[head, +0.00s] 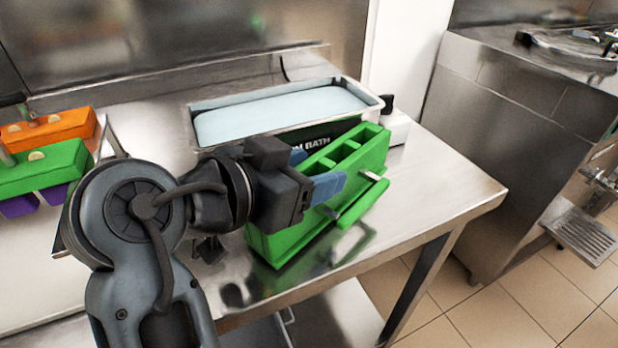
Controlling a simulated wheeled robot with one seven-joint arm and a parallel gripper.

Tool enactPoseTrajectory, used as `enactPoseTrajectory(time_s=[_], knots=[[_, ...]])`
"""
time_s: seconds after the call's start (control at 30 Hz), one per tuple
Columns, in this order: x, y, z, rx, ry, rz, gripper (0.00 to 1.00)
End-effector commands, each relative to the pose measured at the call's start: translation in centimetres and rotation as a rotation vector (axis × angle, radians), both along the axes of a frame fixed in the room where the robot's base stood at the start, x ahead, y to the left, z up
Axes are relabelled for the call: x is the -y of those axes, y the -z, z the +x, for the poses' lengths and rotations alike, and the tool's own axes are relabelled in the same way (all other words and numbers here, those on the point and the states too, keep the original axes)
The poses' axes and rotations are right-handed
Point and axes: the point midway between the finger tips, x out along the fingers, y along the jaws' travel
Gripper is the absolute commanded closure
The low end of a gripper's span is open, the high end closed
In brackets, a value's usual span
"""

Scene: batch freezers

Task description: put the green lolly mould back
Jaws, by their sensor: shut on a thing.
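A green lolly mould (300,229), a long block with open slots along its top, is over the steel counter in front of the bath. My gripper (316,171), with blue fingertips, is shut on its upper edge from the left. Metal pegs stick out of its near side. Its reflection shows in the steel around it; I cannot tell whether its base touches the counter. Part of its left end is hidden by my gripper. A second green block (45,172) is at the far left.
A bath (189,122) with pale liquid stands behind the mould, a small white unit (396,127) at its right end. An orange block (55,128) and purple pieces (54,193) are at the left. The steel counter (449,185) is bare to the right, up to its edge.

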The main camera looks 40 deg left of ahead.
Motion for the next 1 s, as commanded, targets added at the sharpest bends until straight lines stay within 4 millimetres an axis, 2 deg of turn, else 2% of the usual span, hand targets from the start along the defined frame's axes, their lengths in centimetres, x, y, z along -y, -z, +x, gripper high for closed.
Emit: enactPoseTrajectory(time_s=[0.03, 0.43, 0.47, 0.73, 1.0], knots=[[0.05, 0.62, -0.13, 0.000, -0.003, -0.001, 0.83], [0.14, 0.94, -0.09, 0.001, -0.001, -0.001, 0.83], [0.14, 0.98, -0.08, 0.000, -0.002, -0.001, 0.42], [0.15, 0.89, -0.09, 0.000, -0.002, -0.001, 0.17], [0.15, 0.62, -0.09, 0.000, -0.001, -0.001, 0.17]])
